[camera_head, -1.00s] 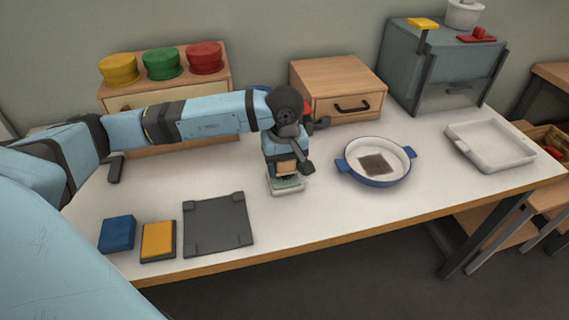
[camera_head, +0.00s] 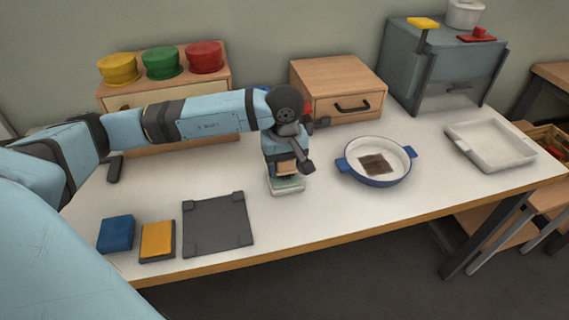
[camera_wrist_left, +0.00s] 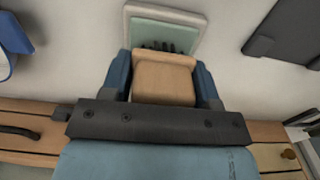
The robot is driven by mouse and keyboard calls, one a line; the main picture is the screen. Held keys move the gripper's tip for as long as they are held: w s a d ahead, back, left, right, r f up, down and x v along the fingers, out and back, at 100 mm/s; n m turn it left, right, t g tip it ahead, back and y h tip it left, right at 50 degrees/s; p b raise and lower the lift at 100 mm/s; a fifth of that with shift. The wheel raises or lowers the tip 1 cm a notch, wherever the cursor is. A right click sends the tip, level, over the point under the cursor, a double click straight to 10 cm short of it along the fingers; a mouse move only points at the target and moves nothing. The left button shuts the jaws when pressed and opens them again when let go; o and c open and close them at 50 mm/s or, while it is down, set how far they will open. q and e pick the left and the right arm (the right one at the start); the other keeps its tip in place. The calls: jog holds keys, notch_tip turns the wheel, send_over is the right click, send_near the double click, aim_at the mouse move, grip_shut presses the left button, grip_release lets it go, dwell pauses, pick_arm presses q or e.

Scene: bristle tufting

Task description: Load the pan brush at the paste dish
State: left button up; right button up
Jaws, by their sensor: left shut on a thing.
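My left gripper (camera_head: 286,170) points down and is shut on the wooden block of the pan brush (camera_wrist_left: 163,82). In the left wrist view the block sits between the two blue fingers, and dark bristles show at its far end. The paste dish (camera_head: 288,188), a small pale tray with a light green inside, is right below the brush; it also shows in the left wrist view (camera_wrist_left: 170,15). The bristles are over or in the green paste; I cannot tell whether they touch. My right gripper is not in view.
A blue-rimmed white pan (camera_head: 374,182) with a brown patch stands to the right. A white tray (camera_head: 490,163) is farther right. A dark mat (camera_head: 218,224), an orange-topped block (camera_head: 157,240) and a blue block (camera_head: 116,234) lie at front left. A wooden drawer box (camera_head: 338,88) stands behind.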

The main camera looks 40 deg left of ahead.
pick_arm(q)
jog(key=shift+f+b, duration=0.35)
dwell(0.3)
jog(key=shift+f, duration=0.2)
dwell(0.7)
jog(key=shift+r+p, duration=0.45)
jog(key=shift+r, duration=0.7)
jog(key=shift+r+p, duration=1)
jog(key=shift+r, duration=1.4)
